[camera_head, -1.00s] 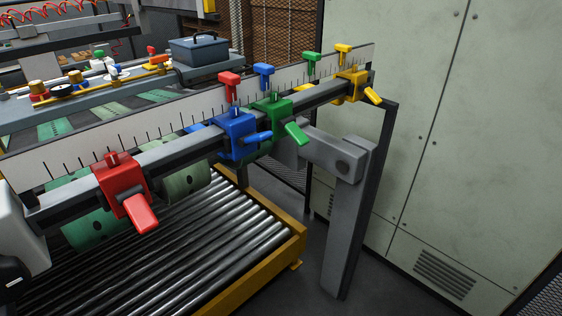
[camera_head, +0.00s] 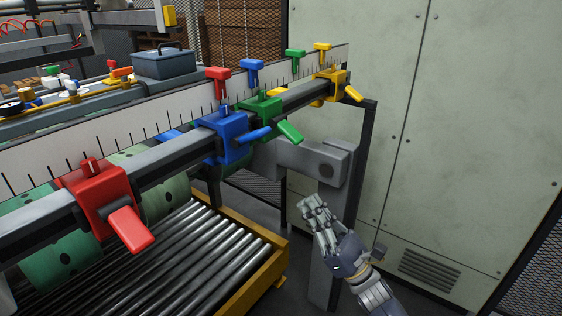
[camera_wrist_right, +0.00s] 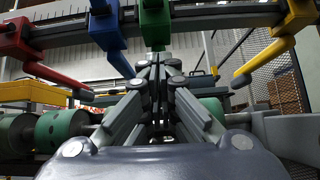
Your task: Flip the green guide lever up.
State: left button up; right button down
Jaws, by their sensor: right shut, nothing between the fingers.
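The green guide block (camera_head: 262,110) sits on the grey rail between the blue and yellow blocks. Its green lever (camera_head: 290,131) slants down toward the lower right in the head view. In the right wrist view the green block (camera_wrist_right: 155,22) is at top centre, above my fingers, and its lever is not clearly visible. My right gripper (camera_head: 316,206) is shut and empty, below and to the right of the green lever, apart from it. It also fills the centre of the right wrist view (camera_wrist_right: 158,62). My left gripper is not in view.
A blue lever (camera_head: 254,134) is close left of the green one. A red block (camera_head: 101,200) is at the near left and a yellow block (camera_head: 331,87) at the far right. A grey support arm (camera_head: 300,160) stands behind my right gripper. Rollers (camera_head: 200,265) lie below.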

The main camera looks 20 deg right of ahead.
aim_at(289, 131)
jog(key=shift+s+r+n, duration=0.15)
jog(key=shift+r+n, duration=0.15)
jog(key=shift+n, duration=0.1)
jog(key=w+a+r+p, duration=0.3)
jog(key=r+p, duration=0.3)
jog(key=r, duration=0.4)
jog(key=shift+w+a+r, duration=0.15)
jog(key=shift+w+r, duration=0.05)
jog(key=shift+w, duration=0.35)
